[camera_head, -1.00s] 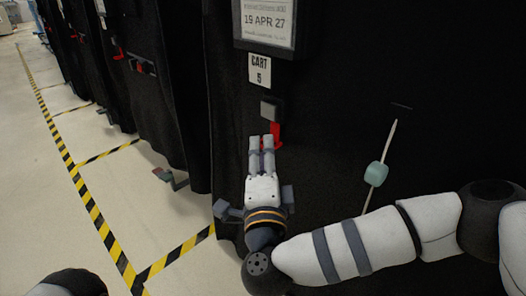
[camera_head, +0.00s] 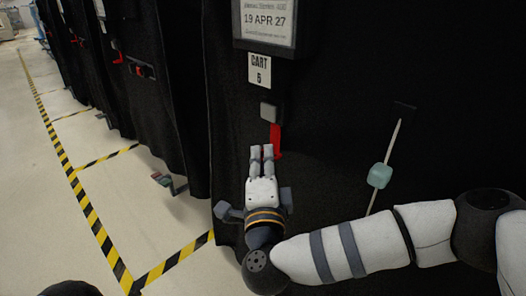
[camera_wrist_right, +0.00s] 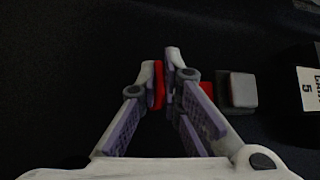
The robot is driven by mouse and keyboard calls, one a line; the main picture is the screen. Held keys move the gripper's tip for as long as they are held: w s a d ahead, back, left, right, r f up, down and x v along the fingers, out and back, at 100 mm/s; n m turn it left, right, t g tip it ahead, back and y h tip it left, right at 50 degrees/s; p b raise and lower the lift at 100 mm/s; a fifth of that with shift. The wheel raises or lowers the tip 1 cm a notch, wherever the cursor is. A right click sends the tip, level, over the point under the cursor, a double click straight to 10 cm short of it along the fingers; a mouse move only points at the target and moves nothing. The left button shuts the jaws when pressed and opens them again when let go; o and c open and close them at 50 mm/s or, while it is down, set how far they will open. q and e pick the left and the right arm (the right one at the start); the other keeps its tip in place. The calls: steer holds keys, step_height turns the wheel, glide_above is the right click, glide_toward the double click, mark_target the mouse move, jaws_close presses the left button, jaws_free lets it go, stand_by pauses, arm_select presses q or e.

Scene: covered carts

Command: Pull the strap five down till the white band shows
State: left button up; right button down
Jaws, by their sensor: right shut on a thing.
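Strap five is the red strap (camera_head: 275,139) hanging below a grey buckle (camera_head: 268,110) under the "CART 5" label (camera_head: 260,70). My right gripper (camera_head: 262,149) is shut on the strap's lower part, just below the buckle. In the right wrist view, red strap (camera_wrist_right: 158,86) lies between the fingers (camera_wrist_right: 160,78), with more red next to the grey buckle (camera_wrist_right: 242,90). I see no white band on the visible part of the strap. My left gripper is out of view.
The black cover (camera_head: 330,100) fills the right side. A pale cord with a teal toggle (camera_head: 380,176) hangs right of the strap, near my right arm. Other covered carts (camera_head: 130,90) stand to the left, beside floor marked with yellow-black tape (camera_head: 75,185).

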step_height(320, 180, down, 9)
steer(key=b, duration=0.2)
steer(key=shift+r, duration=0.15)
steer(key=shift+s, duration=0.1)
steer(key=c, duration=1.7)
jaws_free()
steer(key=shift+r, duration=0.1)
steer(key=s, duration=0.4)
steer(key=s+f, duration=0.1)
steer(key=s, duration=0.7)
steer(key=shift+f, duration=0.35)
steer(key=shift+w, duration=0.1)
